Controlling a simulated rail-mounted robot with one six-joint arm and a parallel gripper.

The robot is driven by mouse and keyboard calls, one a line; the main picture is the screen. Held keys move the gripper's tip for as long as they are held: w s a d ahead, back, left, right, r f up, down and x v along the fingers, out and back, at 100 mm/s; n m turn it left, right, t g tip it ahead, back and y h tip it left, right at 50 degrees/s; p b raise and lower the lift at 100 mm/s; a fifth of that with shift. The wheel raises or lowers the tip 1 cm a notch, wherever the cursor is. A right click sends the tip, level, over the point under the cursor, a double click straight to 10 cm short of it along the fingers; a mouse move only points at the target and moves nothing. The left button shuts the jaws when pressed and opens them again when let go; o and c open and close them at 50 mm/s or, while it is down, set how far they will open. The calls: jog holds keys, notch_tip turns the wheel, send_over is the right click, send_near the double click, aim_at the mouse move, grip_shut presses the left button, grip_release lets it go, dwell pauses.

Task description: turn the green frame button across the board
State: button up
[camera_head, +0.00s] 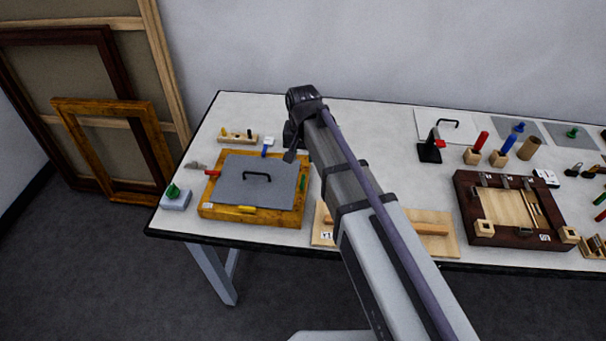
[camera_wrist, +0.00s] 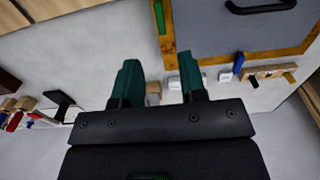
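The green frame button (camera_head: 302,184) is a small bar on the right side of a wooden frame (camera_head: 206,208). It lies along that side, beside the grey board (camera_head: 240,187) with a black handle. The green button also shows at the top of the wrist view (camera_wrist: 158,17). My gripper (camera_wrist: 157,80) has two teal fingers, apart with nothing between them. It is above the table near the frame's upper right corner; the arm hides part of it in the head view.
A red button (camera_head: 212,172), a blue button (camera_head: 265,151) and a yellow button (camera_head: 246,209) sit on the other frame sides. A wooden rack (camera_head: 238,138) stands behind the frame. A dark wooden tray (camera_head: 470,215) and loose tools lie at right.

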aim_at(303, 180)
notch_tip(303, 180, down, 11)
jog(key=b, duration=1)
jog(key=shift+w, duration=0.1)
jog(key=shift+r, duration=0.2)
jog(key=shift+c, duration=0.2)
grip_shut()
